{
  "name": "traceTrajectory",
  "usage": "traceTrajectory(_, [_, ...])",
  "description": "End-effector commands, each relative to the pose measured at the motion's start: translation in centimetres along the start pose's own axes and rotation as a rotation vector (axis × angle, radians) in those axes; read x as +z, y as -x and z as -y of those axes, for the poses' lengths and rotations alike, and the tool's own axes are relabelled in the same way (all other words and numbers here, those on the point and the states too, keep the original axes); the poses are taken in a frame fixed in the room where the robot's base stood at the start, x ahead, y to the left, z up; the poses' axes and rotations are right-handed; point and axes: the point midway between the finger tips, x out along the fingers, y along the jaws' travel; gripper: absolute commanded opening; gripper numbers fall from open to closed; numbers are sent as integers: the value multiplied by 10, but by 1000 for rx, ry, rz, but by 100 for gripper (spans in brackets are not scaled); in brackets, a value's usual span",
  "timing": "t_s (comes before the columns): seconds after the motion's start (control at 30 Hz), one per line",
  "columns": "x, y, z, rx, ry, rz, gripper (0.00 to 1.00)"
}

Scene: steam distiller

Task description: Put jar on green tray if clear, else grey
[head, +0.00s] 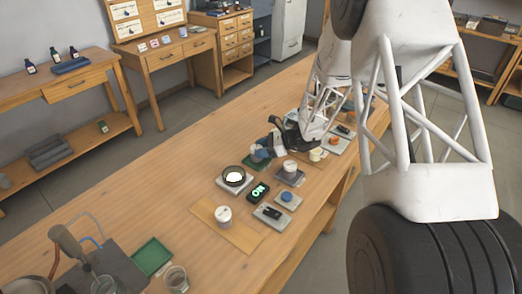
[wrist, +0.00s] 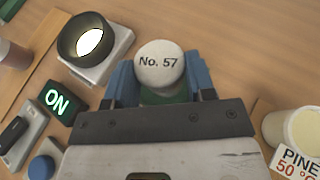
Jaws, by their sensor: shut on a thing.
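My gripper (wrist: 158,85) is shut on a jar with a pale round lid reading "No. 57" (wrist: 160,64); its blue fingertips sit on either side. In the head view my gripper (head: 262,152) is over the middle of the bench. A green tray (wrist: 155,98) shows partly beneath the jar, mostly hidden by jar and gripper; I cannot tell whether they touch. A grey tray (head: 299,179) with a white-lidded jar (head: 290,166) stands to its right. A black-ringed lamp (head: 234,176) glows white, and a sign (wrist: 58,102) reads "ON" in green.
A white jar (head: 224,215) stands on a wooden board. A blue button (head: 287,196) and a black switch (head: 271,212) are close by. A jar labelled "PINE 50 °C" (wrist: 295,130) is right of my gripper. Another green tray (head: 152,257) lies near left.

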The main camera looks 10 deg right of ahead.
Motion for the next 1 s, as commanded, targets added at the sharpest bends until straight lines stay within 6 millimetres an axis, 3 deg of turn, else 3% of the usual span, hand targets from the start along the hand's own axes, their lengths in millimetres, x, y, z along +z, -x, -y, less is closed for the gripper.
traceTrajectory(0.53, [-9, -4, 0, 0, 1, 0, 22])
traceTrajectory(0.57, [-9, -4, 0, 0, 2, 0, 51])
traceTrajectory(0.7, [-9, -4, 0, 0, 1, 0, 73])
traceTrajectory(1.0, [-8, -3, 0, 0, 1, 0, 75])
